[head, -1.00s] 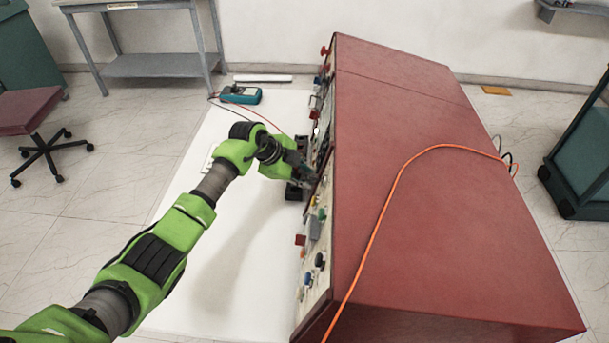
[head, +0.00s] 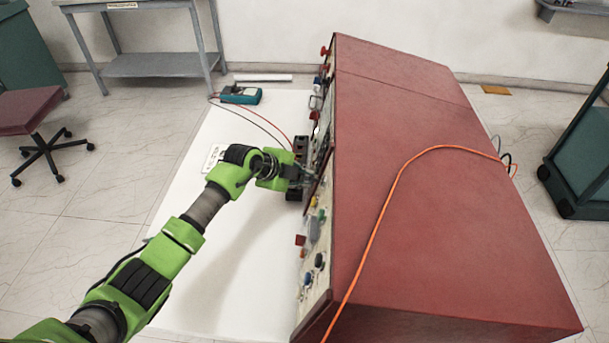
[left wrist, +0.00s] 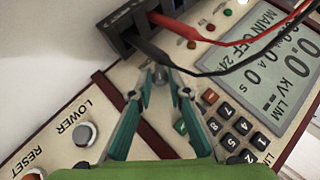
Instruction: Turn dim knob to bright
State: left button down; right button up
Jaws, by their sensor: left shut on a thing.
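My left gripper (head: 306,178) reaches the control panel on the left face of the red cabinet (head: 425,190). In the left wrist view its fingertips (left wrist: 160,78) meet on a small grey knob (left wrist: 160,88), seemingly the dim knob. The fingers cover most of the knob and its pointer or label cannot be read. The display (left wrist: 270,62) beside it reads "MAIN OFF" and "kV LIM". My right gripper is in neither view.
A black socket block with red and black leads (left wrist: 145,30) sits close to the fingertips. A number keypad (left wrist: 228,125) and a LOWER button (left wrist: 85,133) are nearby. An orange cable (head: 385,205) crosses the cabinet top. A teal meter (head: 241,94) lies on the white mat (head: 185,270).

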pick_arm(q)
jog(key=shift+s+a+f+m+t+h+b, duration=0.1)
jog(key=shift+m+t+h+b, duration=0.05)
jog(key=shift+m+t, duration=0.15)
jog(key=shift+s+d+f+m+t+h+b, duration=0.1)
jog(key=shift+f+m+t+b, duration=0.1)
jog(key=shift+t, duration=0.25)
jog(key=shift+s+a+f+m+t+h+b, duration=0.1)
jog(key=shift+m+t+h+b, duration=0.1)
jog(key=shift+t, duration=0.15)
jog(key=shift+m+t+h+b, duration=0.25)
jog(key=shift+m+t+b, duration=0.15)
jog(key=shift+t, duration=0.1)
jog(key=c, duration=2.1)
grip_release()
jog(key=shift+c, duration=0.2)
jog(key=shift+r, duration=0.1)
jog(key=v, duration=1.2)
